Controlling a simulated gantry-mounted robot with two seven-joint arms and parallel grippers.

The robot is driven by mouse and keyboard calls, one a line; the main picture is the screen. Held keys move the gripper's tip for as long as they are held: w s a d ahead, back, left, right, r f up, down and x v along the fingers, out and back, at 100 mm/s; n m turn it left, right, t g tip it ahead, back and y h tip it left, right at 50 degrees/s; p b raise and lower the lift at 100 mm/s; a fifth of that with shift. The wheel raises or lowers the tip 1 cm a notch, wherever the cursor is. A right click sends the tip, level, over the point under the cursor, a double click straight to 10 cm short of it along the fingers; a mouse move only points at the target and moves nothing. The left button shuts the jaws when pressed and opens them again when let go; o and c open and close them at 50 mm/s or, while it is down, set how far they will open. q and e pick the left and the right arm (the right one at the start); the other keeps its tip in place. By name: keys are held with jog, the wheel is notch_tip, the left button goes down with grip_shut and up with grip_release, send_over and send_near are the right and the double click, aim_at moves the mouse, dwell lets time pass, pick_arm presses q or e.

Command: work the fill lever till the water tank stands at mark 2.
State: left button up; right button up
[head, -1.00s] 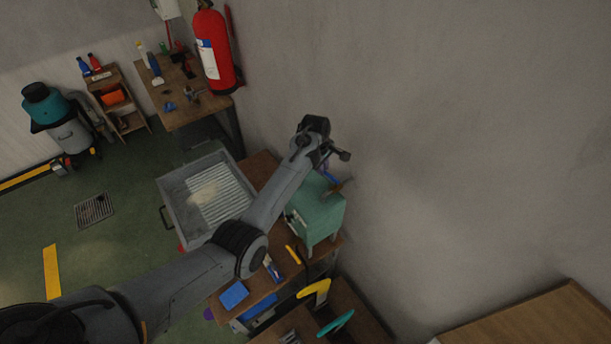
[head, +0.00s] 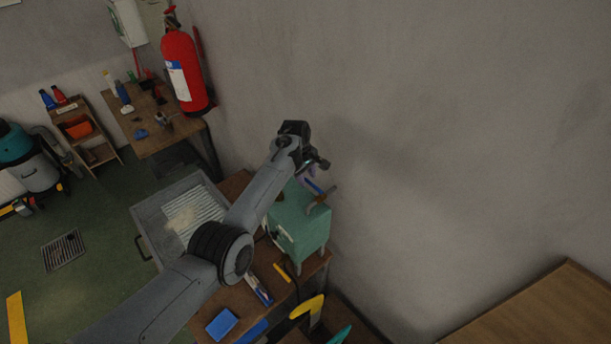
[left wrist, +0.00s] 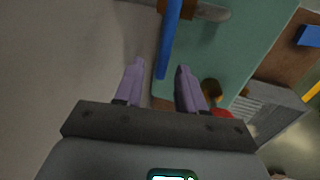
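The green box-shaped tank (head: 300,228) stands on the wooden bench against the wall. A blue bar (head: 314,187) and a brown-and-metal lever-like piece (head: 323,198) show at its top. My left gripper (head: 313,172) is beside them, just above the tank. In the left wrist view its two pale purple fingers (left wrist: 159,78) are apart. The blue bar (left wrist: 168,42) runs down toward the gap between them, and the metal piece (left wrist: 210,11) lies across the top. I cannot tell whether the fingers touch the bar. Tank marks and water level cannot be read. My right gripper is not in view.
A grey ribbed tray (head: 165,222) is left of the tank. A blue block (head: 221,324) and yellow-handled tools (head: 307,306) lie at the bench's front. A red extinguisher (head: 182,75) hangs on the wall beyond. The wall is close on the right.

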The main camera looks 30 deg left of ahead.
pick_arm(q)
notch_tip(320, 180, up, 11)
jog(key=s+b, duration=0.1)
jog(key=s, duration=0.1)
jog(key=shift+a+f, duration=0.15)
jog(key=shift+a, duration=0.25)
dwell(0.6)
